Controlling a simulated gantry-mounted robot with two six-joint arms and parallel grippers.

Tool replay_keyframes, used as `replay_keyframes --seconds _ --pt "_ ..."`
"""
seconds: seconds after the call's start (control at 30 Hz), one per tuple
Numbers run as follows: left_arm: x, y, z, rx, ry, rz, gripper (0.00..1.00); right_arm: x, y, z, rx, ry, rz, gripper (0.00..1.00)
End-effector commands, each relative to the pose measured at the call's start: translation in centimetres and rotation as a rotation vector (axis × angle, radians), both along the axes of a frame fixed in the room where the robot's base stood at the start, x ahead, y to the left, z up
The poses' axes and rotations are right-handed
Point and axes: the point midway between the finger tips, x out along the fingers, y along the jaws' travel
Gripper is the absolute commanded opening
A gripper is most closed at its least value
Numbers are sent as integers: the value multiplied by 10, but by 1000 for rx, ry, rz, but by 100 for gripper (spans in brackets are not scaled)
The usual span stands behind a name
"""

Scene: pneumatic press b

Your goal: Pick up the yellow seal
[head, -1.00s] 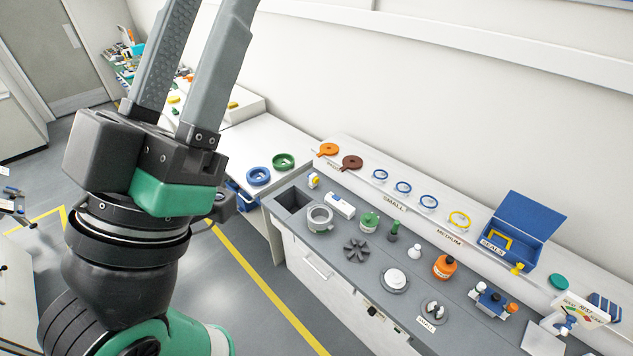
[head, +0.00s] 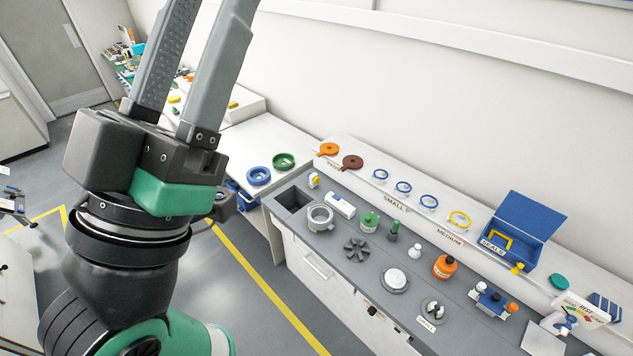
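A yellow ring seal (head: 467,225) lies on the raised white ledge at the back of the workbench, at the right end of a row of rings, near the label MEDIUM. My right gripper does not show.
Blue rings (head: 404,193) sit left of the yellow one. A white side table (head: 262,140) carries blue and green rings. Open floor lies in front.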

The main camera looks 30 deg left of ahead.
Motion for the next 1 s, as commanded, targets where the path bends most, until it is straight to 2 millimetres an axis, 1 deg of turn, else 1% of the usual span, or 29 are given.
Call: replay_keyframes --seconds 0.37,0.4,0.57,0.9,1.0 --pt "0 0 0 0 0 0 50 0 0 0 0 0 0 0" --pt "0 0 0 0 0 0 52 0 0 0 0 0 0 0" --pt "0 0 0 0 0 0 80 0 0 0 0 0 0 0" --pt "0 0 0 -13 2 -16 81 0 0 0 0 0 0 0" --pt "5 -11 -3 -33 22 -108 81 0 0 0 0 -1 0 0"
